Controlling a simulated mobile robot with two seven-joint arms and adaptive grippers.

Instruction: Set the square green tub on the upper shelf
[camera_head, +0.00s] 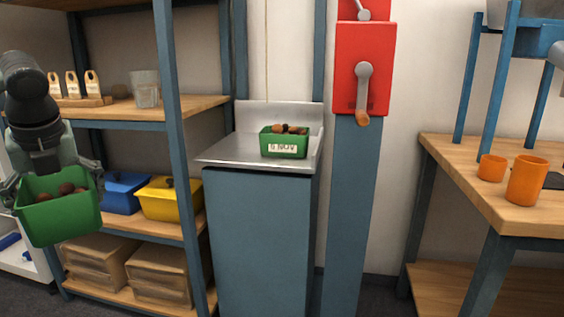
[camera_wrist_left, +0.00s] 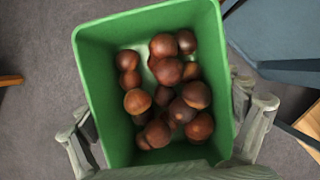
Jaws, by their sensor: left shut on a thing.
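A green tub (camera_head: 58,220) with chestnuts in it hangs from my left gripper (camera_head: 53,184) at the left of the head view. In the left wrist view the gripper's fingers lie at two opposite sides of this tub (camera_wrist_left: 108,110), shut on it; several brown chestnuts cover its bottom. The tub is in front of the shelf rack, lower than the upper shelf (camera_head: 195,106), a wooden board on blue posts. A second, low green tub (camera_head: 284,150) labelled "6 NOV" holds chestnuts on the metal-topped stand. My right gripper is not in view.
The upper shelf carries small bags on a board (camera_head: 78,101) and clear containers (camera_head: 146,90); its right end is bare. Blue (camera_head: 122,194) and yellow (camera_head: 165,203) tubs fill the shelf below. A blue post (camera_head: 172,130) stands at the rack's front. Orange cups (camera_head: 527,181) stand on the right bench.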

